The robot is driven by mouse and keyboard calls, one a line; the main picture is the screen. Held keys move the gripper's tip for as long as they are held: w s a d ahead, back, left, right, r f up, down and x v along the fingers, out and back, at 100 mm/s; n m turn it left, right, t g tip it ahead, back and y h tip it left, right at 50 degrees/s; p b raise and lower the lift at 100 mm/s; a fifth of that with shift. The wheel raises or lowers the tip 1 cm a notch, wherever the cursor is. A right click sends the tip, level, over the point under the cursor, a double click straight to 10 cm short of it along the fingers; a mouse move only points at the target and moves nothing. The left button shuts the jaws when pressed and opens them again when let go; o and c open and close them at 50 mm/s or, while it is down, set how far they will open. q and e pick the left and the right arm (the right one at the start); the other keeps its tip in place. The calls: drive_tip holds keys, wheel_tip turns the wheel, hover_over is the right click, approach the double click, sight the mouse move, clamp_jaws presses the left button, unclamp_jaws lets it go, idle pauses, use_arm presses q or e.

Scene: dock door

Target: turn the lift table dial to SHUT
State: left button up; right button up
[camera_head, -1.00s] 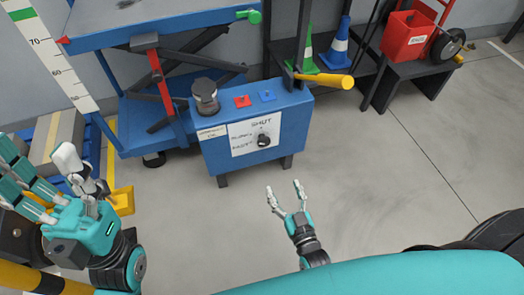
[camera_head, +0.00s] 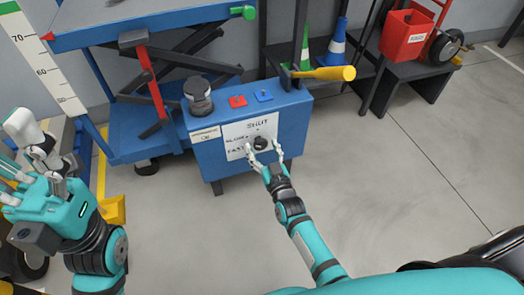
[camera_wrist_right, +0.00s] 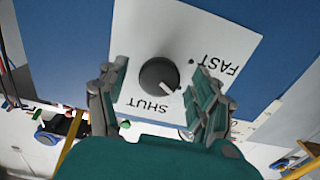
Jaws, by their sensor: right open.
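The lift table dial (camera_head: 260,143) is a dark round knob on a white label plate (camera_head: 236,150) on the front of the blue control box (camera_head: 207,163). In the right wrist view the dial (camera_wrist_right: 158,77) shows a white mark pointing to the lower right, between the printed SHUT and FAST. SLOW is hidden there by a finger. My right gripper (camera_head: 264,152) is open, with one finger on each side of the dial. In the right wrist view, gaps show between the fingers (camera_wrist_right: 157,98) and the dial. My left gripper (camera_head: 30,140) is at the left, away from the box; its opening is unclear.
A dark round knob (camera_head: 198,98), red button (camera_head: 238,101) and blue button (camera_head: 263,95) are on the box top. The blue lift table (camera_head: 130,17) stands behind.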

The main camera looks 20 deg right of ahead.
drive_tip(key=shift+w, duration=0.35)
drive_tip(key=c, duration=1.2)
